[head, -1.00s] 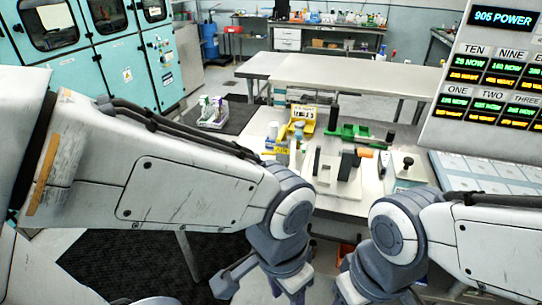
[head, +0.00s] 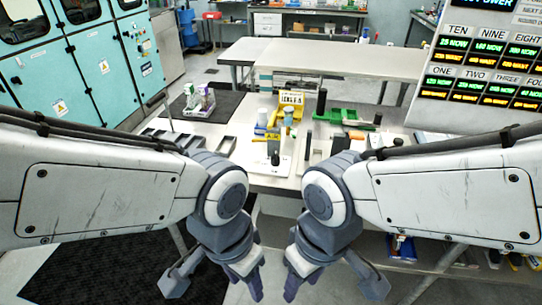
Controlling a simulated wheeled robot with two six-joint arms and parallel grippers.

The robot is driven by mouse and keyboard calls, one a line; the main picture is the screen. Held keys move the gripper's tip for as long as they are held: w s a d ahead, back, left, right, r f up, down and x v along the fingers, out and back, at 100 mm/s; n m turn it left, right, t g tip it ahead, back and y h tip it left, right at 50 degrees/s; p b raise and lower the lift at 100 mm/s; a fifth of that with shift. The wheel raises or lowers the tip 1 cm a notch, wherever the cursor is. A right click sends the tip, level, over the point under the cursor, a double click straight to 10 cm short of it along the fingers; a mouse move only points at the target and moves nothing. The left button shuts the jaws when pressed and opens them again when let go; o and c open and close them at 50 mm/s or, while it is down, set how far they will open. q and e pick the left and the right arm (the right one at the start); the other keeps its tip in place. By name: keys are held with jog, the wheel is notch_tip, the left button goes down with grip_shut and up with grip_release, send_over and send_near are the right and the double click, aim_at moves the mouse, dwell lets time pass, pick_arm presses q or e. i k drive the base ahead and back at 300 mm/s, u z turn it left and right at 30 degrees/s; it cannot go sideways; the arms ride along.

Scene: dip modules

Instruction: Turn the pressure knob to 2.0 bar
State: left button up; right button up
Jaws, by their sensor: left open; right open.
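I cannot make out a pressure knob or a 2.0 bar mark for certain at this size. A small dark upright part (head: 275,158) stands on a white plate (head: 262,167) on the worktable, in the middle of the head view; what it is I cannot tell. My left gripper (head: 213,284) hangs low at the near side of the table, open with nothing between its fingers. My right gripper (head: 332,284) hangs to the right of it, also open and empty. Both are apart from everything on the table.
A yellow bin (head: 291,99) and a green item (head: 352,117) stand farther back on the worktable. Dark trays (head: 182,140) lie at its left. A lit display board (head: 480,75) rises at the right. Another white table (head: 335,58) stands behind. Teal cabinets (head: 80,70) line the left.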

aim_at(276, 159)
jog(key=z, duration=1.4)
jog(key=k, duration=0.95)
jog(key=u, duration=1.05)
jog(key=i, duration=0.5)
